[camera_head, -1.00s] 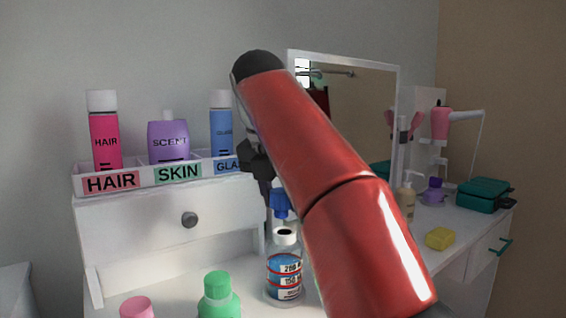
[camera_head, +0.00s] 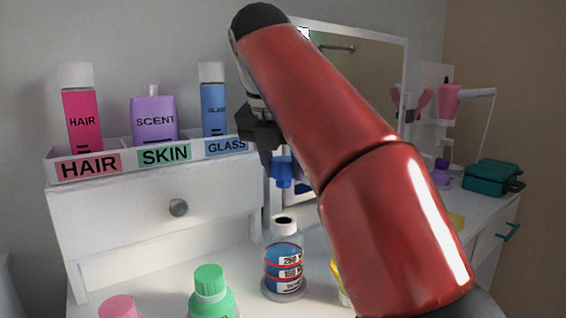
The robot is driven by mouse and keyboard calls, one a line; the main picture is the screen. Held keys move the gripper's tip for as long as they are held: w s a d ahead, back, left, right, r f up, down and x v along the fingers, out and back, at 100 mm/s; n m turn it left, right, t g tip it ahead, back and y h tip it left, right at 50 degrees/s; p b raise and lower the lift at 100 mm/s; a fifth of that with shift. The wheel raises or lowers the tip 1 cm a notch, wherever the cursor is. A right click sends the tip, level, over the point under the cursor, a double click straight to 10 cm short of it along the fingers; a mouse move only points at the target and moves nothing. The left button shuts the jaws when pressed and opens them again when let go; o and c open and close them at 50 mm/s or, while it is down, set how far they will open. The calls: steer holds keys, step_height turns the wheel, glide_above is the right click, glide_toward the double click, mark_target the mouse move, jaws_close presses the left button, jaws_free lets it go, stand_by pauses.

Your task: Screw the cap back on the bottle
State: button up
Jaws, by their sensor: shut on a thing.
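The clear bottle (camera_head: 285,262) stands upright on the white tabletop, with red lines and numbered labels over blue. Its white neck is open, with a dark mouth facing up. My gripper (camera_head: 277,152) is above the bottle, dark and partly hidden by my red arm. It is shut on a blue cap (camera_head: 283,174), which hangs below the fingers. The cap is roughly over the bottle mouth, with a clear gap between them.
A green-capped bottle (camera_head: 211,292) and a pink cap (camera_head: 120,307) are at the front left. A labelled shelf (camera_head: 120,185) holds hair, scent and glass bottles. A mirror (camera_head: 375,75) stands behind my arm. A teal case (camera_head: 492,177) is at right.

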mark_target(281, 178)
steer(key=shift+f+b, duration=1.5)
steer(key=shift+f, duration=0.8)
steer(key=shift+p, duration=1)
steer(key=shift+f+b, duration=0.8)
steer(key=shift+f, duration=0.55)
steer(key=o, duration=1.1)
steer(key=p+v, duration=0.3)
steer(key=v, duration=0.4)
steer(key=shift+s+r, duration=0.2)
steer(key=shift+r, duration=0.1)
